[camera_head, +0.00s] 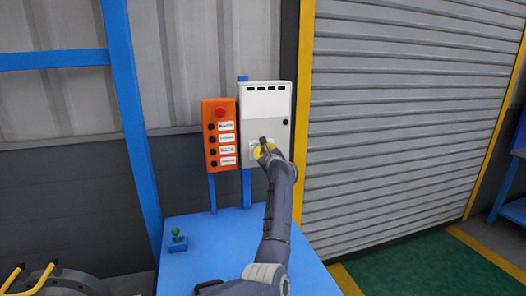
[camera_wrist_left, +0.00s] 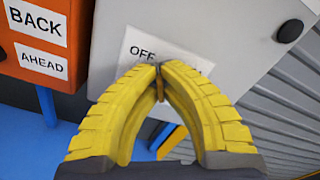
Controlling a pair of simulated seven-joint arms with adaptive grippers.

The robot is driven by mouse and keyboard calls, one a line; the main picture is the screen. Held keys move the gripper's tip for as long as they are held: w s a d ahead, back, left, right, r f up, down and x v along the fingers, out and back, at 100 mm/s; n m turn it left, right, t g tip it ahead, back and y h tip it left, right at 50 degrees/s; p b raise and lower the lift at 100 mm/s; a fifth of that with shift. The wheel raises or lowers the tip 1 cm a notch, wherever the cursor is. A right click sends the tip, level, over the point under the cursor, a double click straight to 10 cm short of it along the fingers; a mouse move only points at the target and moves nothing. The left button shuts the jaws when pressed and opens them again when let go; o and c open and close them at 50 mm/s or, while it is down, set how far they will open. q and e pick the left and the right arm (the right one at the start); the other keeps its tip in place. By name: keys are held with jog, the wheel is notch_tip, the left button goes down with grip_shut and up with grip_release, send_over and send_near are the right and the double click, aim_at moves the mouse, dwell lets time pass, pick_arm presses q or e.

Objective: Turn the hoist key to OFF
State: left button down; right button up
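The white control box (camera_head: 265,105) is mounted upright beside the orange button panel. On its lower front is a white label (camera_wrist_left: 140,48) reading "OFF" at its left; the rest of the label is hidden behind my fingers. My left gripper (camera_head: 262,150) is at this label, and its yellow fingers also show in the left wrist view (camera_wrist_left: 160,72). The fingertips are closed together on the hoist key (camera_wrist_left: 160,86), a thin brownish strip showing between them. Most of the key is hidden, so I cannot tell which way it points. My right gripper is out of view.
The orange panel (camera_head: 219,135) with a red button and several labelled dark buttons stands close left of the box. A grey roller shutter (camera_head: 400,120) is to the right.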

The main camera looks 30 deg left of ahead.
pick_arm(q)
jog(key=shift+n, duration=1.6)
jog(key=c, duration=1.6)
grip_release()
jog(key=shift+s, duration=0.1)
jog(key=v, duration=1.2)
